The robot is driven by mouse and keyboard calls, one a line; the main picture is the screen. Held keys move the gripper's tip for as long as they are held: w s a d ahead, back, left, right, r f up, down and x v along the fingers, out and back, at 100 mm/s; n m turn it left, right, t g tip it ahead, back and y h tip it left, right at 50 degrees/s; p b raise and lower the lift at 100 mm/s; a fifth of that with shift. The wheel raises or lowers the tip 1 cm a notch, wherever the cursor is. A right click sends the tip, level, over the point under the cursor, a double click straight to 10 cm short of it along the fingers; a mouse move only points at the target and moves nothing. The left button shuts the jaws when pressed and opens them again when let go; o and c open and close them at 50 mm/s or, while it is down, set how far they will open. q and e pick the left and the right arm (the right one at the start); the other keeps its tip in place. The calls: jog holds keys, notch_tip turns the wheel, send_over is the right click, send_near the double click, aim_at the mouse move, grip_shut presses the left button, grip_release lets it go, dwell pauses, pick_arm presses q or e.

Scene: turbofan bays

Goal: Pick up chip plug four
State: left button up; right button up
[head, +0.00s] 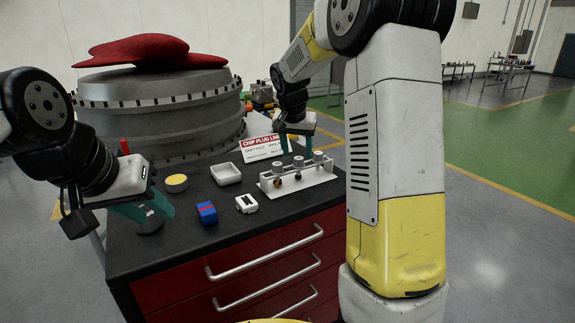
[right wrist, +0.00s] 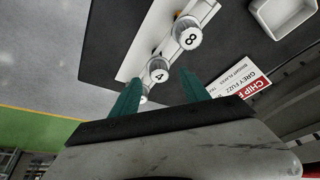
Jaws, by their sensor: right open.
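Chip plug four (right wrist: 157,74) is a grey capped plug marked 4, seated in the white rack (right wrist: 143,55). In the head view it appears to be the middle plug (head: 298,163) of the rack (head: 312,180). My right gripper (head: 298,146) is open above the rack. In the right wrist view its teal fingers (right wrist: 160,84) stand on either side of plug four, apart from it. Plug eight (right wrist: 188,38) sits beside it, and a third plug (right wrist: 147,97) is partly hidden. My left gripper (head: 152,207) looks open and empty over the bench's left side.
A white tray (head: 226,174), a yellow-topped round item (head: 176,183), a blue block (head: 207,212) and a white part (head: 246,204) lie on the dark bench top. A chip plug sign (head: 261,147) stands behind the rack. A large engine casing (head: 160,115) rises behind the bench.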

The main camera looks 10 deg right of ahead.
aim_at(298, 158)
jog(key=x, duration=0.3)
jog(key=shift+d+f, duration=0.1)
jog(key=shift+f, duration=0.1)
jog(key=shift+c, duration=0.4)
grip_shut()
jog(key=shift+r, duration=0.1)
